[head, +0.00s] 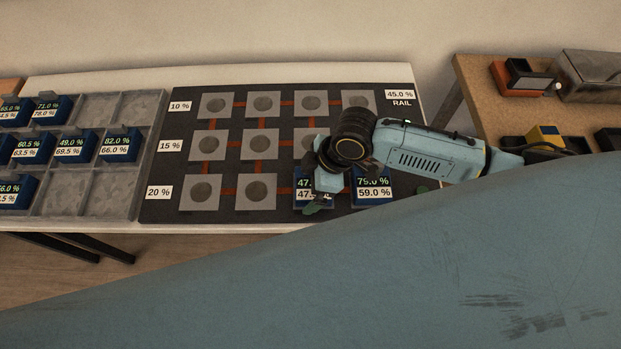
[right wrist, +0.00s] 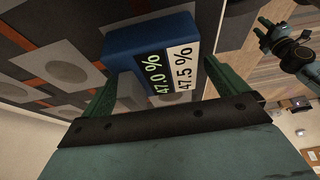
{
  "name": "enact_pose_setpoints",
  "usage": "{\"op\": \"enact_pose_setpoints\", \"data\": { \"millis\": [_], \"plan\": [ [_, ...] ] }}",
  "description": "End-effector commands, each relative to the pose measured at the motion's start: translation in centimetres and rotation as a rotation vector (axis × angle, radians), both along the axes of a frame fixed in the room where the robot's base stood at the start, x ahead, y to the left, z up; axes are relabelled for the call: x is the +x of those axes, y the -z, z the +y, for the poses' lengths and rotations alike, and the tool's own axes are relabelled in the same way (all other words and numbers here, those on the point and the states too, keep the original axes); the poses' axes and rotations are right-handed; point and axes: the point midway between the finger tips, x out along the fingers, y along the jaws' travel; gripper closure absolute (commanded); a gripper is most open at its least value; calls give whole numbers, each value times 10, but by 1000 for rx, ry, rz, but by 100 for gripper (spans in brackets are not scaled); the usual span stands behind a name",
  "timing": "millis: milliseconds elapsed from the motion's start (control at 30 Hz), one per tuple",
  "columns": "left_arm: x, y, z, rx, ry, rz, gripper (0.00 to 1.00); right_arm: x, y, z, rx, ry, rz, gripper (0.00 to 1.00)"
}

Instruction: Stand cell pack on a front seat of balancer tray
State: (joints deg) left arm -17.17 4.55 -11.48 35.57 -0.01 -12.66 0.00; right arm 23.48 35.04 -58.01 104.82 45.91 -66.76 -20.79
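A blue cell pack (head: 301,200) reading 47.0 % and 47.5 % stands upright on the third front seat of the dark balancer tray (head: 231,216). A second blue pack (head: 373,190), reading 79.0 % and 59.0 %, is on the seat to its right. My right gripper (head: 314,196) reaches over the first pack and partly hides it. In the right wrist view its green fingers (right wrist: 162,72) are wide apart on either side of this pack (right wrist: 148,38), with a slight gap at the right one. My left gripper (right wrist: 261,28), small in that view, appears open and empty.
A grey compartment rack (head: 87,174) with several blue packs stands at the left. Front seats (head: 199,192) one and two are bare, as are the visible rear seats. A wooden side table (head: 478,92) at the right holds boxes. My own arm covers the lower right.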

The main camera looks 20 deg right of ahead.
Motion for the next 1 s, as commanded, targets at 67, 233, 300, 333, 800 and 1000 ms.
{"op": "enact_pose_setpoints", "data": {
  "millis": [67, 233, 300, 333, 800, 1000],
  "plan": [
    [0, 0, 0, 0, 0, 0, 64, 0, 0, 0, 0, 0, 0, 2],
    [0, 0, 0, 0, 0, -1, 64, 0, -1, 0, 0, 0, 0, 2],
    [0, -1, 0, 0, 0, -1, 64, 0, -6, -1, 1, -1, -2, 2],
    [0, -2, 0, 0, 0, -1, 64, 0, -9, -2, 0, 0, -2, 2],
    [0, -19, 0, 0, 0, -1, 64, -10, -94, -36, -1, -1, -3, 2],
    [0, -21, 0, 0, -1, 0, 64, -12, -112, -43, 1, 0, 0, 2]
  ]
}}
